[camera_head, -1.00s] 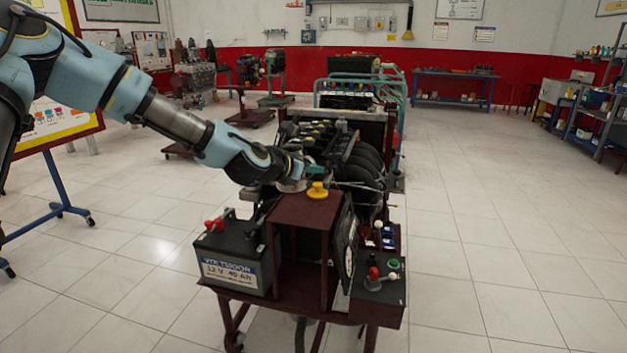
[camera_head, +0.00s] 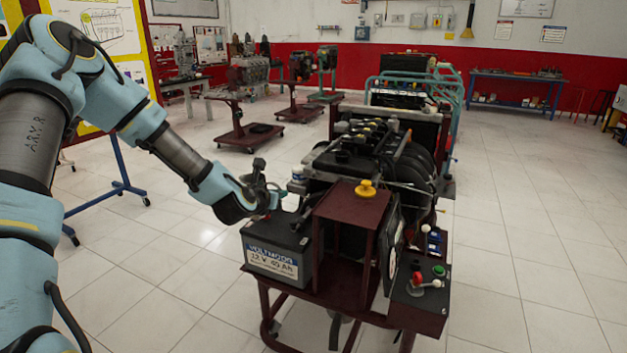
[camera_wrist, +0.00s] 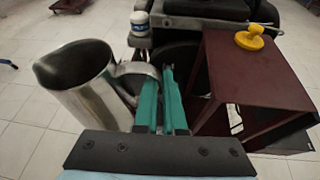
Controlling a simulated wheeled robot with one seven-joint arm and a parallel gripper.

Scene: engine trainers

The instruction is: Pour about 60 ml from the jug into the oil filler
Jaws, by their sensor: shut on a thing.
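My gripper (camera_head: 275,197) is shut on the handle of a shiny metal jug (camera_wrist: 78,92). In the wrist view its green fingers (camera_wrist: 166,78) close on the handle, and the jug hangs to their left with its mouth up, looking roughly upright. The jug's contents are too dark to make out. In the head view the gripper is above the battery, left of the engine, and I cannot make out the jug there. A yellow cap-like piece (camera_head: 366,188) sits on a maroon box-shaped stand, also in the wrist view (camera_wrist: 250,38). I cannot tell whether it is the oil filler.
A black battery (camera_head: 276,248) stands on the maroon trolley below my gripper. A small white jar with a blue band (camera_wrist: 141,20) stands beside the engine (camera_head: 375,150). A control box (camera_head: 418,295) is at the trolley's right.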

